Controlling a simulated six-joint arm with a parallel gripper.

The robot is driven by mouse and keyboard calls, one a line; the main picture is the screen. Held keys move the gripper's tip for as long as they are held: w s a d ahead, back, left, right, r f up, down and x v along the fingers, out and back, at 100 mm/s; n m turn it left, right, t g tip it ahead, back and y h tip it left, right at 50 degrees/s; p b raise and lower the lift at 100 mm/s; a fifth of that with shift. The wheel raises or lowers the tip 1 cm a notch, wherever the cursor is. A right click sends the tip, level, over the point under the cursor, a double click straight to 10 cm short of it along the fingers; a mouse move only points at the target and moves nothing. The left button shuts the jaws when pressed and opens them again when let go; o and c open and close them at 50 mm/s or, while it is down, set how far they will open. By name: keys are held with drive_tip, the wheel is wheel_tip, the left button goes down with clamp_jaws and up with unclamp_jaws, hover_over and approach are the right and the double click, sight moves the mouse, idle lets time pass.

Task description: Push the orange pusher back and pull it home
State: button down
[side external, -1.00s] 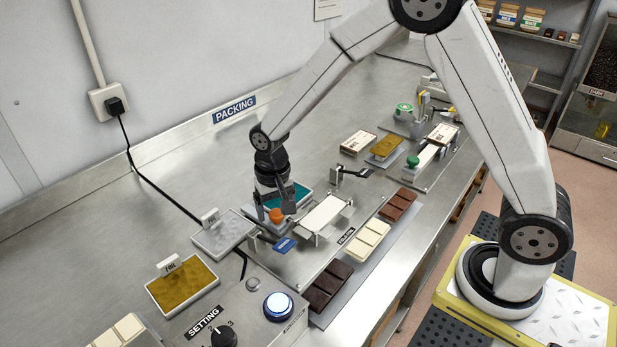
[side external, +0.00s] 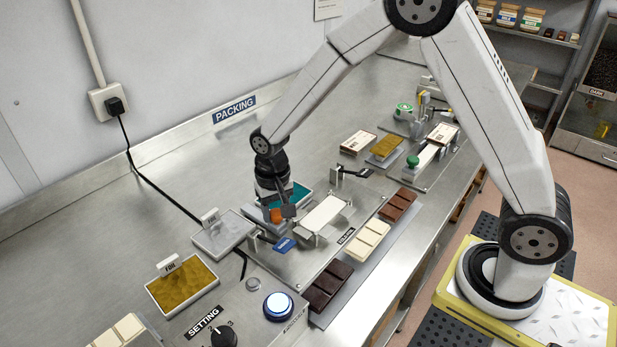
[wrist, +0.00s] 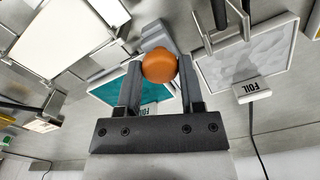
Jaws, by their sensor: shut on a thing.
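The orange pusher knob (side external: 276,215) sits at the back-left end of the wrapping fixture, beside a teal foil tray (side external: 301,192). In the wrist view the round orange knob (wrist: 159,67) lies between my two fingers, with a grey arm or bracket behind it. My gripper (side external: 281,212) points down and is shut on the orange knob; in the wrist view my gripper (wrist: 158,75) has a finger against either side of it. The white wrapping plate (side external: 325,212) is just right of my gripper. The pusher's lower parts are mostly hidden.
A silver foil tray (side external: 222,236) lies close on the left, and a gold foil tray (side external: 183,285) further left. Chocolate bars (side external: 368,240) lie on a strip in front. A control box with a lit button (side external: 278,306) stands nearest the camera. Bench behind is clear.

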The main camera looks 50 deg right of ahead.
drive_tip(key=shift+w+r, duration=0.15)
drive_tip(key=shift+w, duration=4.4)
drive_tip(key=c, duration=0.5)
unclamp_jaws()
drive_tip(key=shift+c, duration=0.2)
drive_tip(key=o, duration=0.3)
drive_tip(key=shift+r, duration=3.85)
drive_tip(key=shift+s+d, duration=0.1)
drive_tip(key=shift+s, duration=0.1)
